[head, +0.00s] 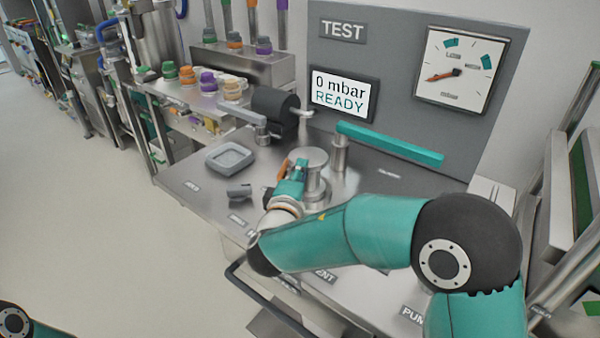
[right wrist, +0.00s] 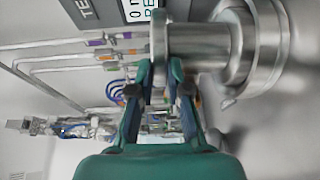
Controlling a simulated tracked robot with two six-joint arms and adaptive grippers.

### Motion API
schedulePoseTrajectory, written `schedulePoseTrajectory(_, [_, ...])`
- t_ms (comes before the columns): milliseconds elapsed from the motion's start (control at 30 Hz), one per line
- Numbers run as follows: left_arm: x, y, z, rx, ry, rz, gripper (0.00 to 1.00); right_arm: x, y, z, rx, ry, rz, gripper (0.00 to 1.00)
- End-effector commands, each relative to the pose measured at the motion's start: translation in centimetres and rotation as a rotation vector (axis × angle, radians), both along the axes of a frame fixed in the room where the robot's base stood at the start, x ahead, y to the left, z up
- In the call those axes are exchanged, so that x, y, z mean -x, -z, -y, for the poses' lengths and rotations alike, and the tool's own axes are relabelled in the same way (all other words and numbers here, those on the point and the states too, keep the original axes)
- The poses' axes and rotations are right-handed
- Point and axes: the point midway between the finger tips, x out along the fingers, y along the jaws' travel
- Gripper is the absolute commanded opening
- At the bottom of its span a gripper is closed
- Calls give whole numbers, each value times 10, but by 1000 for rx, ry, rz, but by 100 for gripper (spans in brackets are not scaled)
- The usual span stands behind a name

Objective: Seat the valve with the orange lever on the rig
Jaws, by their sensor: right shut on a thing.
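The orange lever (head: 283,169) shows as a small orange bar just behind my right gripper (head: 293,184). The gripper is shut beside a silver cylinder (head: 314,162), which stands upright on the bench. In the right wrist view the fingers (right wrist: 158,75) close at a narrow silver part that meets the larger round body (right wrist: 200,45). I take this to be the valve, with the lever hidden there. A wider silver flange (right wrist: 262,55) lies beyond it. I cannot tell whether the valve touches its seat. My left gripper is out of view.
A teal bar (head: 390,143) on a silver post stands close behind. A grey tray (head: 230,157) and a small grey piece (head: 238,192) lie to the left. The panel display (head: 342,94) reads 0 mbar READY; a dial (head: 462,68) hangs beside it.

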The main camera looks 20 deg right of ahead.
Motion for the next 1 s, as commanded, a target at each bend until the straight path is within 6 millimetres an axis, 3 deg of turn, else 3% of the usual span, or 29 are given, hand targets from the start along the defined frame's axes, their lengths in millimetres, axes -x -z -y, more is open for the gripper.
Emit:
schedulePoseTrajectory(200, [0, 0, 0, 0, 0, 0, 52, 0, -4, 0, 1, 1, 10, 0])
schedulePoseTrajectory(233, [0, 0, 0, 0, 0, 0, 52, 0, -4, 0, 1, 1, 10, 20])
schedulePoseTrajectory(400, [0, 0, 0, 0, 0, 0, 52, 0, -3, 0, 1, 1, 8, 46])
schedulePoseTrajectory(600, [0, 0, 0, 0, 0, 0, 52, 0, -2, 0, 1, 0, 3, 46])
schedulePoseTrajectory(800, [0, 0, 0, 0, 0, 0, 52, 0, 1, 0, -1, 0, -3, 75])
schedulePoseTrajectory(1000, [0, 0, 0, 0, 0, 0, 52, 0, 0, 0, 0, 0, -1, 75])
